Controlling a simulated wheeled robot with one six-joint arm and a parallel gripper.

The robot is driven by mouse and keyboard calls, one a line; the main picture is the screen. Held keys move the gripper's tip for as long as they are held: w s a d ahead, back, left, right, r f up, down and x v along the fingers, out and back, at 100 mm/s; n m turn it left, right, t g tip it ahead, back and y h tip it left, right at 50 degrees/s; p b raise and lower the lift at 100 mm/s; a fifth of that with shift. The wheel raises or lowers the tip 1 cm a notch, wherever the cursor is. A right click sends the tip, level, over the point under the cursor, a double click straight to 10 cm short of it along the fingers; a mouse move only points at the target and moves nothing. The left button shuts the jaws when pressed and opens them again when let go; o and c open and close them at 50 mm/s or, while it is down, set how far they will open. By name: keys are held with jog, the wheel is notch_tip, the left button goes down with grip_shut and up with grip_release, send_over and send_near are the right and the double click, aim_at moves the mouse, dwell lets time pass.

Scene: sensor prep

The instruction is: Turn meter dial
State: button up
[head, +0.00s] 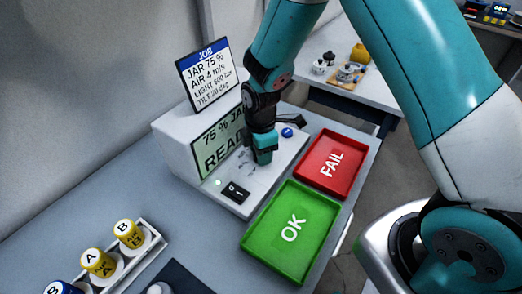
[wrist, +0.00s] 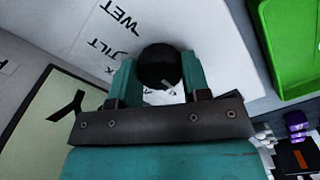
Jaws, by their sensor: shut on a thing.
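The meter is a white box (head: 172,136) with a sloped front on the table. Its green screen (head: 215,148) reads "75 % JA" and "READ", with the rest covered by my gripper. In the wrist view the black round dial (wrist: 159,66) with a light pointer mark sits between my two teal fingers. Labels "WET" and "TILT" show on the white panel (wrist: 75,27) around it. My gripper (head: 264,150) points down at the meter's panel and is shut on the dial; in the head view it hides the dial.
A job card (head: 208,75) stands on the meter. A black switch (head: 235,192), a green light (head: 217,182) and a blue knob (head: 287,132) are on its panel. A green OK tray (head: 262,260) and red FAIL tray (head: 345,145) lie to the right. A rack holds labelled jars (head: 98,262).

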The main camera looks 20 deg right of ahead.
jog(key=shift+w+r+n, duration=0.1)
jog(key=shift+w+n, duration=0.05)
jog(key=shift+n, duration=0.85)
jog(key=o, duration=0.9)
notch_tip(320, 180, up, 17)
jog(key=shift+r+b, duration=0.2)
jog(key=shift+b, duration=0.6)
